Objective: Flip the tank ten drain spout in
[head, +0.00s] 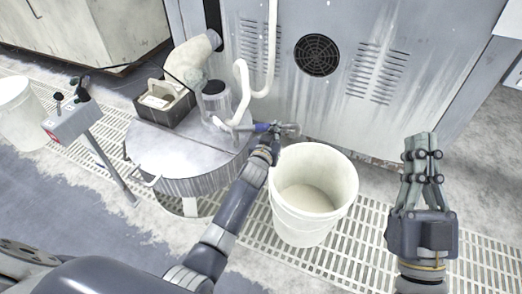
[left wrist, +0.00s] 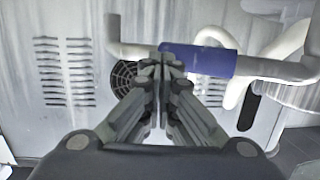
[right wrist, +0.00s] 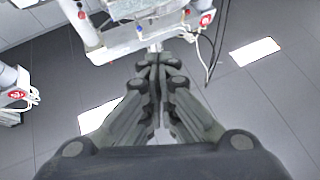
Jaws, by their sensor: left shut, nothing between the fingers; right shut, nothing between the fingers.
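The drain spout is a pale pipe with a blue sleeve (head: 260,127). It reaches out to the right from the top of the round tank (head: 185,157) in the head view. The blue sleeve (left wrist: 197,60) also shows in the left wrist view, with a bent pipe end (left wrist: 113,35) at left. My left gripper (head: 287,130) is shut and empty at the spout; its fingertips overlap the sleeve's left end in the left wrist view. I cannot tell whether they touch. My right gripper (head: 422,148) is shut and empty, raised at the right, away from the spout.
A white bucket (head: 312,203) stands on the floor grating (head: 383,245) to the right of the tank. A grey machine cabinet (head: 390,45) with vents is behind. A dark tray (head: 165,104) and a clear cylinder (head: 215,104) sit on the tank lid. A control box (head: 72,122) is at left.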

